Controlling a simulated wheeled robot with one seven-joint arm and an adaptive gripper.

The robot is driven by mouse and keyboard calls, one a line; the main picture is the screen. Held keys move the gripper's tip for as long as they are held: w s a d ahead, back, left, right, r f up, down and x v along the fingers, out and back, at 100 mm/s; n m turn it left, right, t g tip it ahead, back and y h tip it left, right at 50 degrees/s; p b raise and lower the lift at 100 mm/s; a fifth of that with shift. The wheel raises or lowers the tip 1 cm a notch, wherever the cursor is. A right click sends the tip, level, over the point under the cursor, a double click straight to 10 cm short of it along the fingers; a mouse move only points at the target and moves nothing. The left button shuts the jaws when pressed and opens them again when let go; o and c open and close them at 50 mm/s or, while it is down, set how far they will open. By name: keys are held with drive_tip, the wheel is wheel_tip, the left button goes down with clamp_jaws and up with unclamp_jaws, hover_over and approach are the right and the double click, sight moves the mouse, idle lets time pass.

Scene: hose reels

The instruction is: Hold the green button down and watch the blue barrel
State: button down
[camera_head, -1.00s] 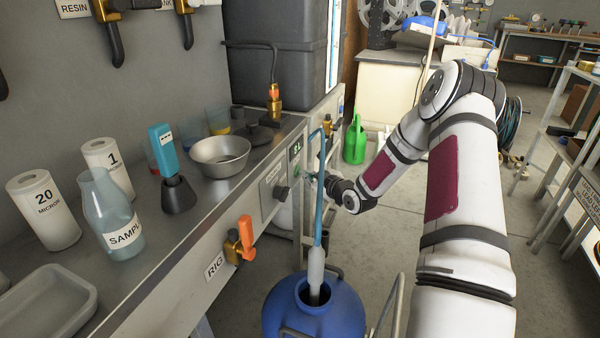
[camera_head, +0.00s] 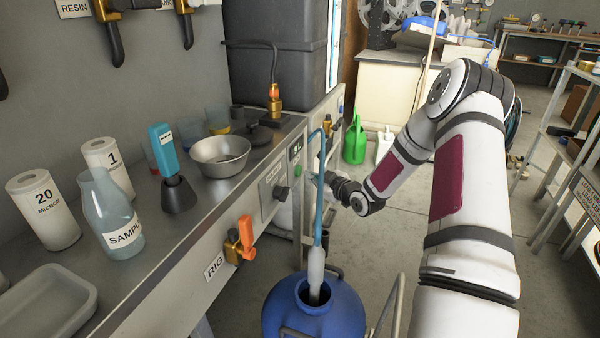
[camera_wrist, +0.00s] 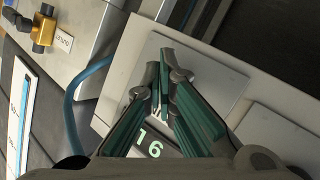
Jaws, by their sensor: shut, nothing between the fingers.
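The green button (camera_head: 298,171) shows uncovered on the front of the bench panel, below a small green-lit display (camera_head: 295,151). My gripper (camera_wrist: 164,72) is shut and empty. In the head view it is small, just right of the button and apart from it. In the wrist view the closed fingers point at a pale panel, and the display (camera_wrist: 152,146) shows green digits upside down; the button is not visible there. The blue barrel (camera_head: 345,312) stands on the floor below, with a blue hose (camera_head: 319,215) and grey nozzle (camera_head: 316,265) entering its open mouth. The level inside is too dark to tell.
An orange-handled valve (camera_head: 247,232) labelled RIG sticks out of the bench front. A metal bowl (camera_head: 220,157) and a sample flask (camera_head: 112,220) stand on the bench. A green can (camera_head: 355,142) is on the floor behind.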

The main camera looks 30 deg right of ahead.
drive_tip(key=s+d, duration=0.1)
drive_tip(key=s, duration=0.1)
drive_tip(key=s+d, duration=0.2)
idle(0.5)
idle(0.3)
